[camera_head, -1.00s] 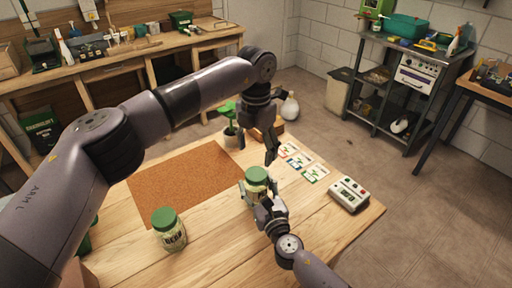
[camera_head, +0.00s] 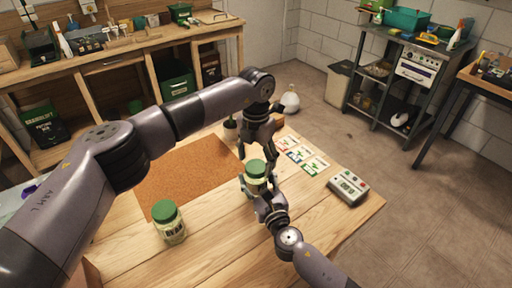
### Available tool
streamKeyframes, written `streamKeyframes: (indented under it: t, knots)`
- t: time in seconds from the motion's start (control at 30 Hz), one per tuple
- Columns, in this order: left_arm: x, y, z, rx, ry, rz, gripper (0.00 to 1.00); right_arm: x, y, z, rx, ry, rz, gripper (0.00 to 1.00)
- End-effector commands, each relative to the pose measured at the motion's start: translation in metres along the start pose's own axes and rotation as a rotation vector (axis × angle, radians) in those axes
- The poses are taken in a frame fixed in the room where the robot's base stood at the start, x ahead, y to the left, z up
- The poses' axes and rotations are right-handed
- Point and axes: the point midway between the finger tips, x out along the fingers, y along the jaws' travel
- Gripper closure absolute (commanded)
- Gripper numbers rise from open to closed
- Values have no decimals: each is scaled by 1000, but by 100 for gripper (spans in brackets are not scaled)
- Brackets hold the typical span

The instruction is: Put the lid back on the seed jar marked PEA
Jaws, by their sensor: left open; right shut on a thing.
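A glass jar (camera_head: 256,187) stands on the wooden table near its middle. A green lid (camera_head: 256,167) is at its top; I cannot tell whether it is fully seated. The jar's label is hidden, so no marking is readable. My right gripper (camera_head: 259,191) is shut on the jar's body from the near side. My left gripper (camera_head: 258,160) is open and points down at the lid, one finger on each side of it; contact cannot be told. A second jar (camera_head: 171,232), marked BEAN, stands upright at the left with its green lid (camera_head: 164,211) on.
A brown cork mat (camera_head: 185,170) lies left of the held jar. Seed packets (camera_head: 302,156) and a small device with a display (camera_head: 348,188) lie to the right. The table's front middle is clear.

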Motion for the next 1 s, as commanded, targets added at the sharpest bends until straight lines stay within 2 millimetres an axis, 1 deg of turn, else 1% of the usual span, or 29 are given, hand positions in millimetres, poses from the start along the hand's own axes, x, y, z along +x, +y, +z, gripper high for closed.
streamKeyframes:
  t: [0.03,0.2,0.47,0.57,1.0]
  knots:
    - [6,0,0,0,1,0,34,0,0,0,0,0,0,100]
    - [15,0,0,1,0,1,34,0,0,0,0,0,0,100]
    - [16,0,0,1,0,1,34,0,0,0,0,0,0,100]
    - [16,0,0,1,0,1,39,0,0,0,0,0,0,100]
    - [16,0,0,1,-1,1,69,0,0,0,0,0,0,100]
